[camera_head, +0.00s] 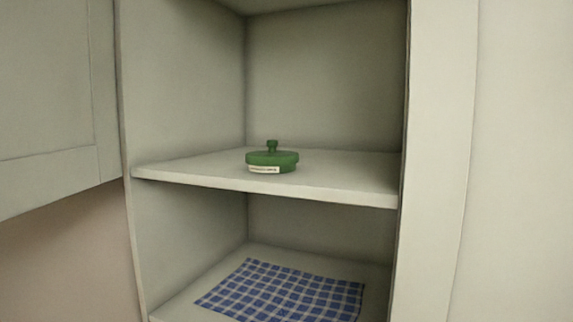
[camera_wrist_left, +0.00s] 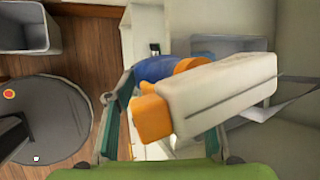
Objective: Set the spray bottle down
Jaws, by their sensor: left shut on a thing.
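The spray bottle (camera_wrist_left: 225,92) shows large in the left wrist view, with a white head, an orange nozzle and collar, and a blue body partly hidden behind the head. My left gripper (camera_wrist_left: 170,105), with green fingers, is shut on it. The bottle's lower end is hidden. Neither the bottle nor a gripper shows in the head view. My right gripper is in no view.
A pale cabinet has a middle shelf (camera_head: 340,186) with a green lidded pot (camera_head: 272,161) on it. A blue checked cloth (camera_head: 285,290) lies on the shelf below. Shelf space beside the pot is clear. A grey bin (camera_wrist_left: 27,28) stands on the wooden floor.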

